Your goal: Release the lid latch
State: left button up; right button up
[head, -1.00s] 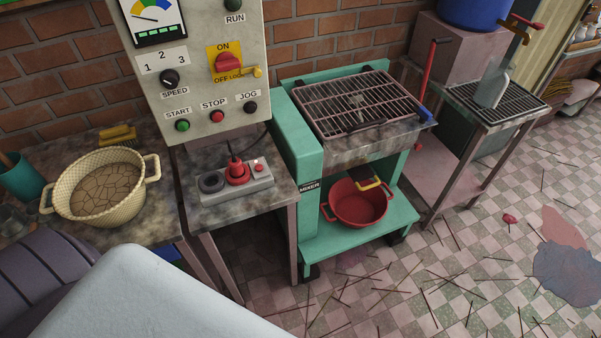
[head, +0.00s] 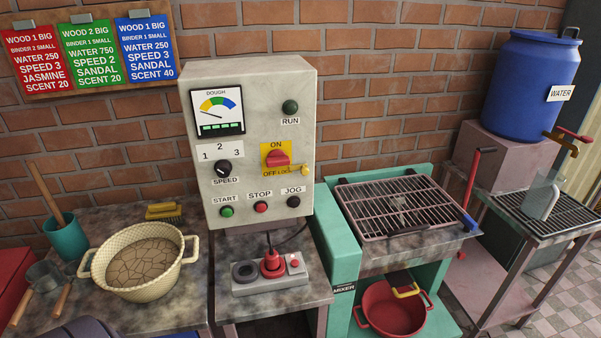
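The teal mixer (head: 343,240) stands right of the control box. Its barred metal lid (head: 395,207) lies flat and closed over the trough. A blue piece (head: 470,224), which looks like the lid latch, sits at the lid's front right corner. A red lever (head: 473,175) stands upright at the mixer's right side. Whether the blue piece is fastened is too small to tell. Neither of my grippers shows in the head view.
The grey control box (head: 250,145) stands behind a power strip (head: 268,271) with a red plug. A basket of cracked dough (head: 140,262) is at left. A red pot (head: 392,307) sits below the trough. A blue water barrel (head: 530,85) and a side table (head: 557,215) are at right.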

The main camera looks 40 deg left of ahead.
aim_at(468, 223)
jog(key=i+u, duration=0.15)
jog(key=i, duration=0.75)
